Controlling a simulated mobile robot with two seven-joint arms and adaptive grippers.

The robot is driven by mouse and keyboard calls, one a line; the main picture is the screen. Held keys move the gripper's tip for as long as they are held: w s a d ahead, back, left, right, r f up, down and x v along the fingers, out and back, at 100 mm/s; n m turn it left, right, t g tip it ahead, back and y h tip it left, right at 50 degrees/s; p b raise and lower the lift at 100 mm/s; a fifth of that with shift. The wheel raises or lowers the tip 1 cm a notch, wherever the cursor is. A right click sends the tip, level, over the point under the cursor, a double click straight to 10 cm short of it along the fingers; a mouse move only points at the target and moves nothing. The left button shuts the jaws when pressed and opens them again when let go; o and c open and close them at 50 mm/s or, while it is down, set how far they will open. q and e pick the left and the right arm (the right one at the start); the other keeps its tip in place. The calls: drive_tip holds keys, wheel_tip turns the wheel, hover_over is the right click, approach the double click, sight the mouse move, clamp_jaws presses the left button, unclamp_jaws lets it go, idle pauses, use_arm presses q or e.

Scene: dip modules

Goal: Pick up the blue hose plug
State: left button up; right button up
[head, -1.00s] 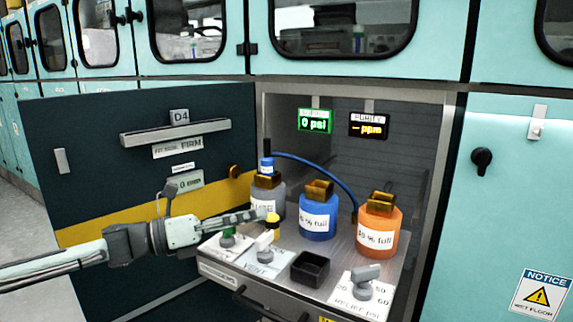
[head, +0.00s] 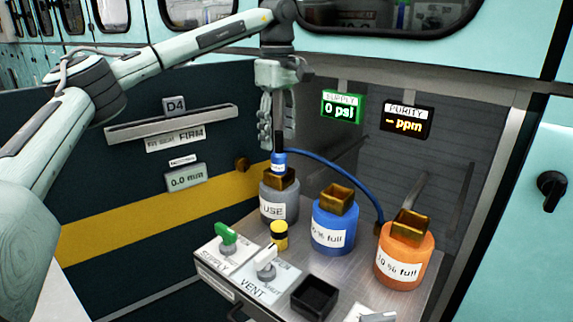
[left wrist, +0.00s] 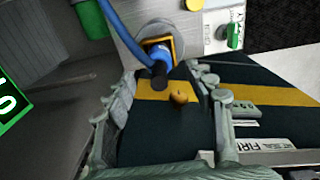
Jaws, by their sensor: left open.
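The blue hose plug (head: 279,160), with a black upper end and a blue hose, stands upright in the brass socket of the grey bottle (head: 279,203). My left gripper (head: 275,138) points down over it, with its fingers near the plug's black top. In the left wrist view the plug (left wrist: 159,70) shows between the open fingertips (left wrist: 163,78), with the hose leading up and left. I cannot tell whether either finger touches it. My right gripper is not in view.
A blue bottle (head: 333,230) and an orange bottle (head: 404,262) stand to the right; the hose arcs behind the blue one. Knobs, a yellow button (head: 279,234) and a black box (head: 314,298) are in front. The dark door (head: 90,180) is at left, and the supply display (head: 342,106) is behind.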

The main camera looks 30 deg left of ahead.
sight(279, 153)
use_arm(q)
wheel_tip(279, 153, down, 6)
clamp_jaws()
idle(0.6)
